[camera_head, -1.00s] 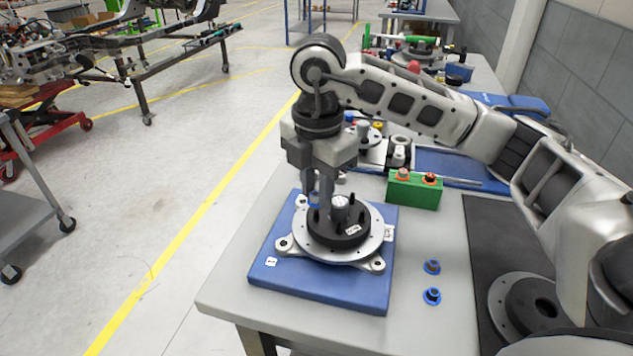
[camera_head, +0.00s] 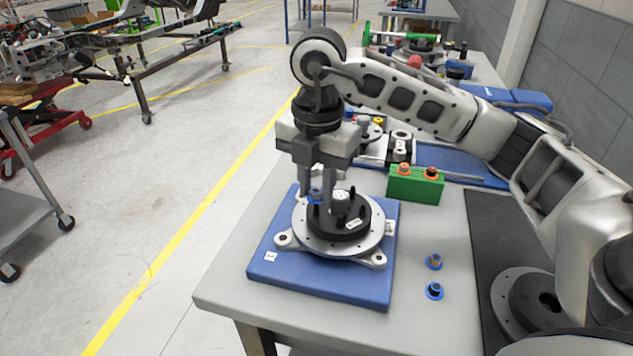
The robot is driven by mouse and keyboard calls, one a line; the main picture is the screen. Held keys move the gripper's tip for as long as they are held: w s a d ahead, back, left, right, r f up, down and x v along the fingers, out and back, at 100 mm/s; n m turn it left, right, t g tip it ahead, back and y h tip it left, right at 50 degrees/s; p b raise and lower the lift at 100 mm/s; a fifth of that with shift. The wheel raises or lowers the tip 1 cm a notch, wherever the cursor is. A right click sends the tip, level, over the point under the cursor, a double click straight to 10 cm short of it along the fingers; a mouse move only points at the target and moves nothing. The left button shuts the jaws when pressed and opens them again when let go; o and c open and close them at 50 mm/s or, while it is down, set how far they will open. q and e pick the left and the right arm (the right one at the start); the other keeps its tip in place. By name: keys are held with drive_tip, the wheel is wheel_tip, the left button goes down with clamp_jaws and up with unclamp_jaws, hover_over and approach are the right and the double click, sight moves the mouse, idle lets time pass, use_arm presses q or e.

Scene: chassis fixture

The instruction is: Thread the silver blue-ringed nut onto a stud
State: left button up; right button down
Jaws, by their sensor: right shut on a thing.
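My right gripper (camera_head: 316,192) points straight down over the left side of the black hub (camera_head: 345,232). It is shut on the silver blue-ringed nut (camera_head: 315,197), of which mostly the blue ring shows between the fingertips. The nut is at the hub's left stud; I cannot tell whether it is on the thread or just above it. Other dark studs (camera_head: 352,193) stand up around the silver centre cap (camera_head: 340,202). The hub sits on a silver disc (camera_head: 310,236) on a blue base plate (camera_head: 330,286). My left gripper is not in view.
A blue tray (camera_head: 455,160) lies further back.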

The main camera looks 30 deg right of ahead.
drive_tip(key=shift+f+n+b, duration=0.1)
drive_tip(key=shift+n+b, duration=0.25)
drive_tip(key=shift+n, duration=0.65)
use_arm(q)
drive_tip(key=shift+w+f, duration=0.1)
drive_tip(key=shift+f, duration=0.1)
use_arm(e)
drive_tip(key=shift+n, duration=0.7)
drive_tip(key=shift+n+b, duration=0.3)
drive_tip(key=shift+n, duration=0.4)
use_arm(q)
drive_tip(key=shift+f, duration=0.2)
use_arm(e)
drive_tip(key=shift+n, duration=1)
drive_tip(key=shift+n+b, duration=0.45)
drive_tip(key=shift+n, duration=0.55)
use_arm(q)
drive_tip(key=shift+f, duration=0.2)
use_arm(e)
drive_tip(key=shift+n, duration=0.7)
